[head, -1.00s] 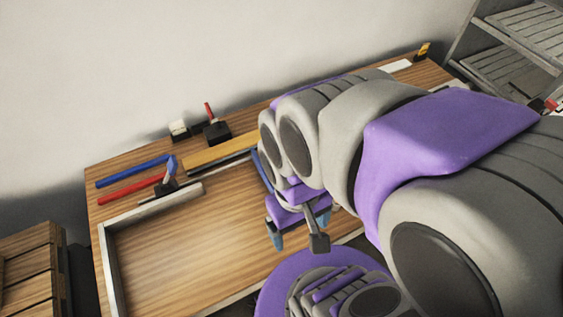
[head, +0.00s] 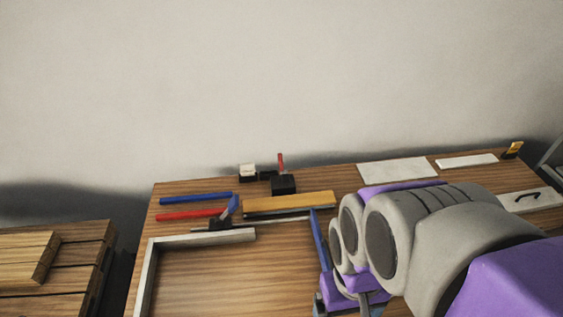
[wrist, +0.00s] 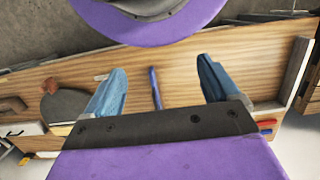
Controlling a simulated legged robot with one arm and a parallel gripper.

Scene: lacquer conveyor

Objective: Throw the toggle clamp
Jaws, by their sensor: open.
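A small clamp-like fixture (head: 228,216) with a dark base and a tilted blue handle stands by the corner of the pale frame. A black block (head: 284,184) with an upright red lever stands behind it; I cannot tell for certain which one is the toggle clamp. My gripper (wrist: 160,65) is open over the wooden table, right of both in the head view and apart from them. A slim blue bar (wrist: 155,88) shows between its fingers in the wrist view, not gripped. My arm hides the table's right middle part in the head view.
The pale frame (head: 148,275) edges the table's left part, and the wood inside it is bare. Blue (head: 195,198) and red (head: 190,215) bars and a yellow-brown block (head: 288,203) lie behind it. White plates (head: 398,170) lie at the back right. Wooden crates (head: 50,265) stand left.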

